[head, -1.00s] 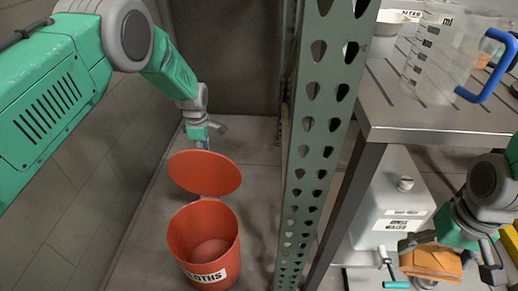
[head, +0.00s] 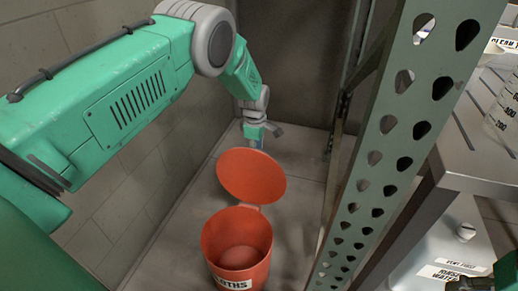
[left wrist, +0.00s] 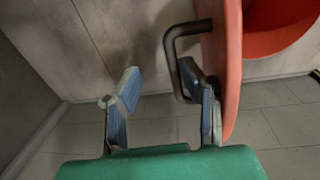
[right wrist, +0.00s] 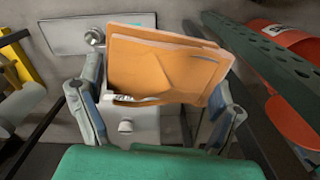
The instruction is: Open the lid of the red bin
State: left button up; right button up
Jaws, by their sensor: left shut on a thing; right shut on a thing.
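The red bin (head: 236,245) stands on the floor between the wall and the metal rack, with part of a label showing on its front. Its round red lid (head: 250,175) is tilted up at the back, and the mouth is uncovered. My left gripper (head: 258,140) is behind the lid, partly hidden. In the left wrist view, the lid's dark bent handle (left wrist: 181,65) is at the fingers of my left gripper (left wrist: 164,92), against the right-hand finger. My right gripper (right wrist: 153,95) is shut on a folded orange cloth (right wrist: 165,70).
A green perforated rack post (head: 400,140) stands right of the bin. A metal shelf (head: 475,165) is farther right, with a white container (head: 440,245) below it. The wall (head: 130,160) is close to my left arm. Floor around the bin is clear.

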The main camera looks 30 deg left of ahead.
pick_arm(q)
jog(key=shift+s+d+f, duration=0.15)
jog(key=shift+s+f, duration=0.15)
jog(key=shift+f, duration=0.1)
notch_tip(320, 180, up, 13)
jog(key=shift+s+f, duration=0.15)
jog(key=shift+s, duration=0.05)
dwell(0.3)
